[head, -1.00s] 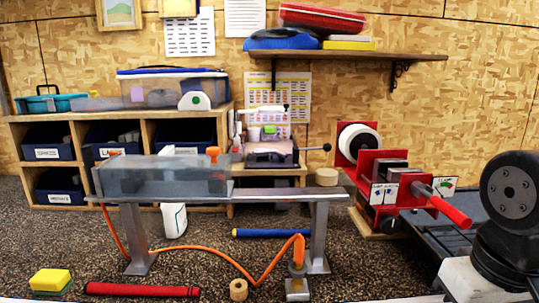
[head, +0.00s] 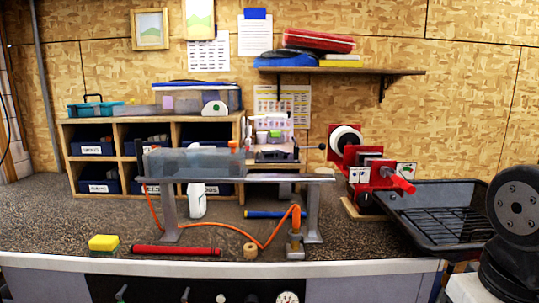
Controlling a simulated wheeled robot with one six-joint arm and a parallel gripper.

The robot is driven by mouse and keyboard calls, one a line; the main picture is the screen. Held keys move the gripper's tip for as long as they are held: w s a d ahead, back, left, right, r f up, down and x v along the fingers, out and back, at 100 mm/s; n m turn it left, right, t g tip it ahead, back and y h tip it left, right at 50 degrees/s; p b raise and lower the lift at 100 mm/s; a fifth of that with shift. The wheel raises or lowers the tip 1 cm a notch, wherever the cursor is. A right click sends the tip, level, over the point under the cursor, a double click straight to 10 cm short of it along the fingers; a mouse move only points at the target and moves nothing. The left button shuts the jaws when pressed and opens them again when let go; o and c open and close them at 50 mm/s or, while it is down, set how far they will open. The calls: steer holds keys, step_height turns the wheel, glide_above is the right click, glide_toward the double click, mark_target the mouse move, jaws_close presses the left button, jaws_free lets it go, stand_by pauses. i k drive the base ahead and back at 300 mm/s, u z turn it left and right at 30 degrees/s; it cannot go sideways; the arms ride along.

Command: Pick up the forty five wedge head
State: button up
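I cannot make out a forty five wedge head in the head view. A wooden cubby shelf (head: 67,133) at the back left holds dark blue labelled bins, among them an upper left bin (head: 91,147) and a lower left bin (head: 99,187). Some bins show grey contents, but these and the labels are too small to tell clearly. My gripper is not in view; only a black rounded part of my arm shows at the right edge.
A clear trough on a metal stand (head: 171,212) spans the bench middle. A red clamp machine (head: 372,178) and black tray (head: 440,235) stand right. A yellow sponge (head: 103,242), red tube (head: 175,250), blue tube (head: 268,214) and orange hose (head: 222,226) lie on the bench.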

mark_target(267, 150)
steer(key=u, duration=0.25)
steer(key=i, duration=1.2)
steer(key=u, duration=0.1)
